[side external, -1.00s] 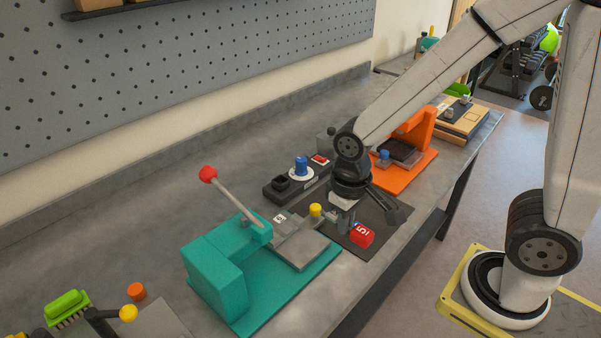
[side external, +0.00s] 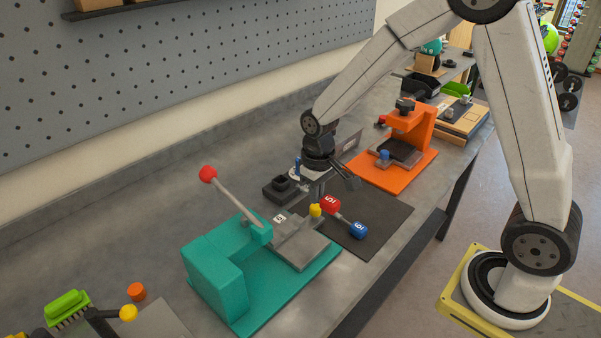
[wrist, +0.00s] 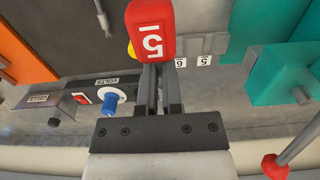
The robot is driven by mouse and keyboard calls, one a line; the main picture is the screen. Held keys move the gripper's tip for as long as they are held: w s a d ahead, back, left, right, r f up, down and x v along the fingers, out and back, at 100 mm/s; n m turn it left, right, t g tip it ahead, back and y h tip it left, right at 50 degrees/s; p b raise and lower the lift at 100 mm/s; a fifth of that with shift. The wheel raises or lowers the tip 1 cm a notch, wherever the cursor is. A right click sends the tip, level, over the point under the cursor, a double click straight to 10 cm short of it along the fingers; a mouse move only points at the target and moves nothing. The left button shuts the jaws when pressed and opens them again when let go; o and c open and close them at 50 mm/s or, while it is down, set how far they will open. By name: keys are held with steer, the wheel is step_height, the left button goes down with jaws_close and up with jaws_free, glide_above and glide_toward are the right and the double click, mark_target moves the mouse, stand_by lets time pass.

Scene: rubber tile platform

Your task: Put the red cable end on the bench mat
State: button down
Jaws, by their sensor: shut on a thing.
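The red cable end (side external: 330,205), a rounded red block marked 5, is at my gripper's fingertips (side external: 315,197), above the teal press's side of the bench mat. It fills the top middle of the wrist view (wrist: 152,28), and my narrowed fingers (wrist: 161,72) are shut on it. A short grey piece shows between it and a blue end (side external: 359,230), also marked 5, over the dark bench mat (side external: 385,212). I cannot tell whether the blue end touches the mat. The wrist view hides what lies behind the red end.
A teal press (side external: 215,270) with a red-knobbed lever stands at left; a yellow knob (side external: 316,211) is close by my fingers. An orange press (side external: 410,160) stands beyond the mat. A labelled box with a blue knob (wrist: 113,97) is near. The mat's right side is clear.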

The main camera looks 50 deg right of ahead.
stand_by(0.4)
glide_above(342, 203)
step_height(342, 203, down, 5)
steer(key=shift+w+f, duration=0.1)
steer(key=shift+f, duration=0.1)
steer(key=shift+f, duration=0.15)
steer(key=shift+f, duration=2.95)
steer(key=shift+f, duration=0.4)
steer(key=c, duration=0.7)
jaws_free()
